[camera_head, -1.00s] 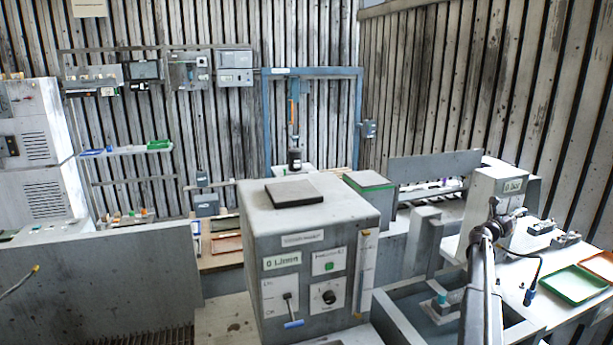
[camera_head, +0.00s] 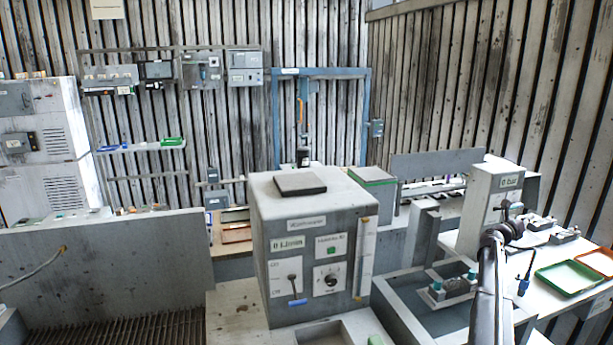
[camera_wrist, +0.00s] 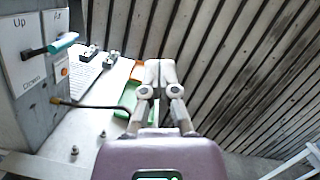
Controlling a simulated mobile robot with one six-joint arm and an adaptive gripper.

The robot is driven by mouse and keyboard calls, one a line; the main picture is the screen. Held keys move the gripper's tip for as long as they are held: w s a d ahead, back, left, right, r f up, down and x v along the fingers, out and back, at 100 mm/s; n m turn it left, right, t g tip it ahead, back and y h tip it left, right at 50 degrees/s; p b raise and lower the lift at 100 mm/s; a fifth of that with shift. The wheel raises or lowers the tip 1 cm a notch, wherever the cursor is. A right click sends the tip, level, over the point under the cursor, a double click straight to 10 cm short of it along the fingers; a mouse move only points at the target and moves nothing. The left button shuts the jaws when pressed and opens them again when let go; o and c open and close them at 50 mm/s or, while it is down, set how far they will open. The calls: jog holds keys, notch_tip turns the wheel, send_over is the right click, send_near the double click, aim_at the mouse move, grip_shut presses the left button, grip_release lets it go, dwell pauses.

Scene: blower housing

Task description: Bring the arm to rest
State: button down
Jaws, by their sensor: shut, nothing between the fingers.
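My gripper (camera_wrist: 153,78) shows in the wrist view with its two fingers together and nothing held between them. It points over the white bench, toward the slatted wall. In the head view my arm (camera_head: 490,280) rises from the lower right edge, in front of the bench and a grey box with a label. The gripper's fingertips cannot be made out clearly in the head view.
A grey control box (camera_head: 312,238) stands in the middle. At right, a green tray (camera_head: 570,278) and an orange tray (camera_head: 598,258) lie on the white bench. In the wrist view, a lever panel (camera_wrist: 32,60) is close at left. A grey partition (camera_head: 110,270) stands at left.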

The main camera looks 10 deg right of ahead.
jog(key=s+a+f+m+y, duration=0.25)
jog(key=a+f+m, duration=0.3)
jog(key=a, duration=0.85)
jog(key=s+a+f+m+g+y, duration=0.1)
jog(key=a+f+m+y, duration=0.4)
jog(key=a, duration=0.9)
jog(key=s+a+f+m+y, duration=0.1)
jog(key=a+f+m+y, duration=0.35)
jog(key=a, duration=0.95)
jog(key=s+a+f+m+g+y, duration=0.1)
jog(key=s+a+f+m+y, duration=0.3)
jog(key=a, duration=0.7)
jog(key=s+a+f+m+y, duration=0.1)
jog(key=s+a+f+m, duration=0.1)
jog(key=s+a, duration=0.65)
jog(key=s+a+f+m+g+y, duration=0.1)
jog(key=s+a+f+m+y, duration=0.2)
jog(key=a, duration=1.1)
notch_tip(320, 180, down, 9)
jog(key=s+g+b, duration=0.1)
jog(key=s+b, duration=0.1)
jog(key=b, duration=0.8)
jog(key=shift+d+m, duration=0.3)
jog(key=shift+r, duration=0.1)
